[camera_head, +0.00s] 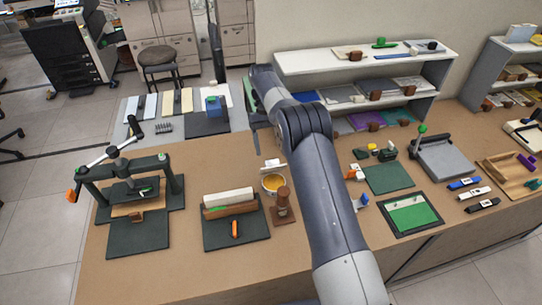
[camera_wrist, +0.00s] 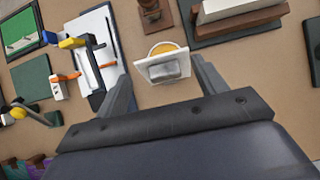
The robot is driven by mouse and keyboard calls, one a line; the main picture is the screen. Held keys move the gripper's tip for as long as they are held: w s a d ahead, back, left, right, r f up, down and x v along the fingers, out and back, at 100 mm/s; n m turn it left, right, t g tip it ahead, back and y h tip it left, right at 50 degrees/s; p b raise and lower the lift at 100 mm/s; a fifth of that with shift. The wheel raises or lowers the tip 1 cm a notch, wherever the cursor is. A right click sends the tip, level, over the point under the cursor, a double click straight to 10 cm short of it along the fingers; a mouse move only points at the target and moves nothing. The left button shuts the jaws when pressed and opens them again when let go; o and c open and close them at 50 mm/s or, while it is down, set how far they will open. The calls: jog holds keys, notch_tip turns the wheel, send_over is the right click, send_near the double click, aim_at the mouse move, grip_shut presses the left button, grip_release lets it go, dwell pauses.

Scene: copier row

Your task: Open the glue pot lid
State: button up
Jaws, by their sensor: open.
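The glue pot (camera_head: 273,184) stands on the brown table, with yellow-orange glue showing in its round mouth. Its pale lid (camera_head: 271,168) is raised at the far side of the mouth. In the wrist view the lid (camera_wrist: 152,71) covers the near part of the pot, and yellow glue (camera_wrist: 163,48) shows beyond it. My gripper (camera_wrist: 160,72) is open, with one finger on each side of the lid in the picture. The fingers look apart from it; the exact gap in depth is unclear. In the head view my arm largely hides the gripper.
A brown wooden post on a base (camera_head: 283,205) stands close to the pot. A dark mat with a wooden block (camera_head: 230,205) lies left, and a press (camera_head: 130,185) farther left. A green mat (camera_head: 388,177) lies right of my arm; a shelf (camera_head: 365,60) stands behind.

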jog(key=shift+r+p, duration=1.3)
jog(key=shift+r, duration=0.8)
jog(key=shift+c, duration=0.4)
